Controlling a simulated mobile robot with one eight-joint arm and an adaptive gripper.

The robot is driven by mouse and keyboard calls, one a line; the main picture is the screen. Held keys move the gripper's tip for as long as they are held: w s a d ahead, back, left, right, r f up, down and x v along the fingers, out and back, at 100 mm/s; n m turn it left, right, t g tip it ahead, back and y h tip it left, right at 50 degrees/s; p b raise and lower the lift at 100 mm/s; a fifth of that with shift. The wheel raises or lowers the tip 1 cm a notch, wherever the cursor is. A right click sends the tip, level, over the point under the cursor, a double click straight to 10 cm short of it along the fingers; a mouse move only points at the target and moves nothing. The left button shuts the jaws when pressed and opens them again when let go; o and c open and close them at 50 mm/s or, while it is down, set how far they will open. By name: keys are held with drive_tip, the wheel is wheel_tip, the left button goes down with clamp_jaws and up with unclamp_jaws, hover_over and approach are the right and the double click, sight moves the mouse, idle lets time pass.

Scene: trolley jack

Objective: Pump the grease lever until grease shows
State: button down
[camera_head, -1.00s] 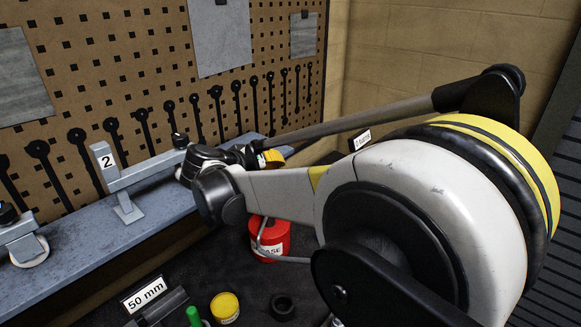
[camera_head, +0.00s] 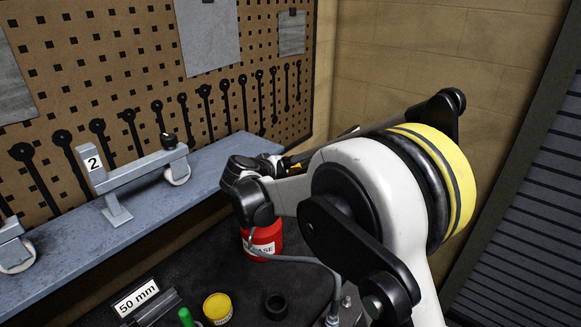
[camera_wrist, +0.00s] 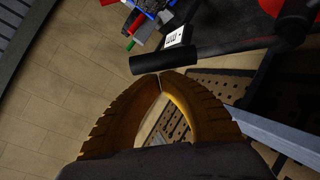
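A red grease pot (camera_head: 263,243) with a partly hidden white label stands on the dark surface in the head view, below my wrist. A grey hose (camera_head: 300,259) runs from it to the right. No grease lever can be made out for certain. My gripper (camera_wrist: 159,75) shows in the wrist view with its two orange fingers arched and their tips together. A black cylinder (camera_wrist: 164,61) lies just beyond the tips; I cannot tell whether they touch it. Nothing shows between the fingers. In the head view my arm hides most of the gripper.
A grey shelf (camera_head: 150,222) carries a jack frame marked 2 (camera_head: 138,181) along the pegboard (camera_head: 110,65). A yellow tin (camera_head: 217,308), a black ring (camera_head: 277,305) and a 50 mm sign (camera_head: 136,298) are in front. A slatted shutter (camera_head: 530,220) stands at right.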

drive_tip(key=shift+s+d+f+b, duration=0.15)
drive_tip(key=shift+d+f+b, duration=0.15)
drive_tip(key=shift+d+f, duration=0.15)
drive_tip(key=shift+d, duration=0.1)
drive_tip(key=shift+d+f+m+y+b, duration=0.45)
drive_tip(key=shift+d+f+m+y, duration=0.05)
drive_tip(key=shift+f, duration=0.05)
drive_tip(key=d+f+m+y+b, duration=0.2)
drive_tip(key=d+f+b, duration=0.2)
drive_tip(key=f, duration=0.4)
drive_tip(key=shift+s+d+y+b, duration=0.2)
drive_tip(key=shift+s+y+b, duration=0.2)
drive_tip(key=shift+b, duration=0.45)
drive_tip(key=shift+f, duration=0.1)
